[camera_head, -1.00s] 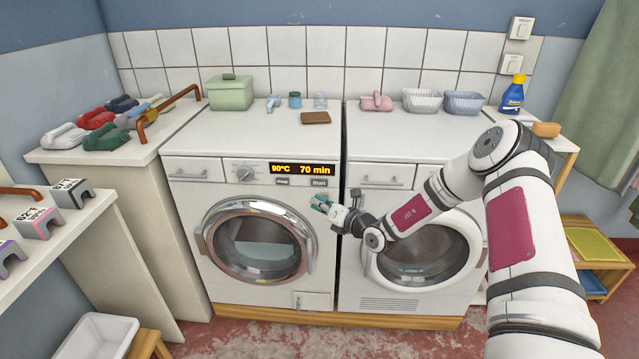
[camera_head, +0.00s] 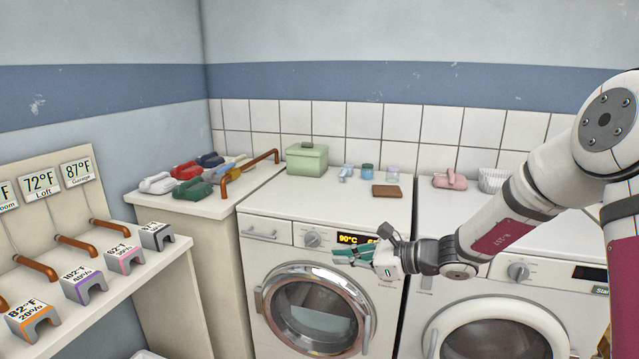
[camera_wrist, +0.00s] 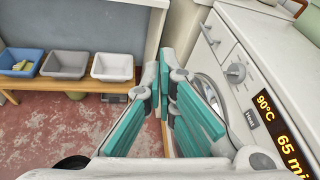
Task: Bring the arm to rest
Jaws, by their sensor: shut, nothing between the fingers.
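My gripper (camera_head: 350,256), with teal finger pads, is held out in front of the left washing machine (camera_head: 262,262). It is shut and empty, just below the lit display (camera_head: 357,239), which it partly covers in the head view. My arm reaches in from the right, bent at the elbow. In the wrist view my gripper (camera_wrist: 165,85) points past the machine's front toward the floor. The display (camera_wrist: 275,130) there reads 90°C and 65 min. I cannot tell whether the fingertips touch the machine.
A second washing machine (camera_head: 540,275) stands to the right. A green box (camera_head: 307,160) and small items sit on the left machine. A shelf (camera_head: 130,275) with labelled tags is at the left. Bins (camera_wrist: 65,65) stand on a low bench (camera_wrist: 40,87).

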